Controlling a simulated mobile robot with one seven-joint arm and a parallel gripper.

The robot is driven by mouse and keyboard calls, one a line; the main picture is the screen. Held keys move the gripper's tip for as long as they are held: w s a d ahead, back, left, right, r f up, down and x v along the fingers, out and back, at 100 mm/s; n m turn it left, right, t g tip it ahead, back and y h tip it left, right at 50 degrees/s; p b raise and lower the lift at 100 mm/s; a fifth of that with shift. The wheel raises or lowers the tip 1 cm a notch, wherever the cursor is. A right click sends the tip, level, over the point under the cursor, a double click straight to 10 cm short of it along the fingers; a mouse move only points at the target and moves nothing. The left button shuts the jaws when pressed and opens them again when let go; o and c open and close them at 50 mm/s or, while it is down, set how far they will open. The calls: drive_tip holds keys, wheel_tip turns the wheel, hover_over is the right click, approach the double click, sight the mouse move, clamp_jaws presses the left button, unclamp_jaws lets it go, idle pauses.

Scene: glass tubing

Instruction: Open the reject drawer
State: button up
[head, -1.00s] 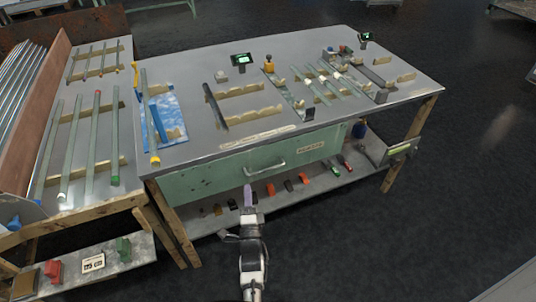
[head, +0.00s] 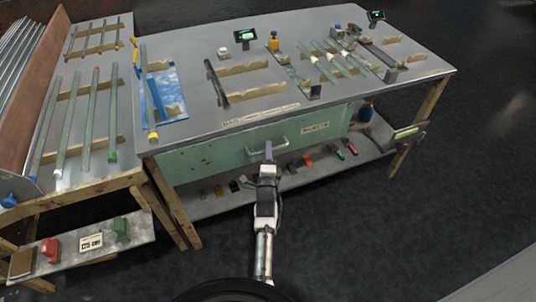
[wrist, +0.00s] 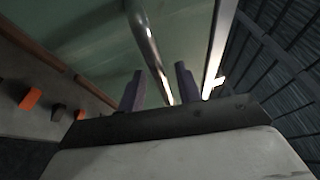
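The reject drawer (head: 212,160) has a pale green front under the main table's top, with a label (head: 316,127) at its right part. It looks shut. Its metal bar handle (head: 281,148) sits near the middle of the front. My gripper (head: 268,149) is at the handle, its purple fingers overlapping it in the head view. In the wrist view the fingers (wrist: 158,85) are apart, with the handle bar (wrist: 147,40) running into the space between them. I cannot tell whether they touch it. Nothing is gripped.
The tabletop (head: 200,82) above holds glass tubes on racks, a blue mat (head: 175,108) and small screens. A lower shelf (head: 215,208) below the drawer carries several small coloured items. A side table (head: 78,125) with tubes stands left. The floor in front is clear.

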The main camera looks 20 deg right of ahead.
drive_tip(key=shift+w+d+r, duration=0.1)
drive_tip(key=shift+w, duration=0.35)
clamp_jaws()
drive_tip(key=shift+s, duration=0.1)
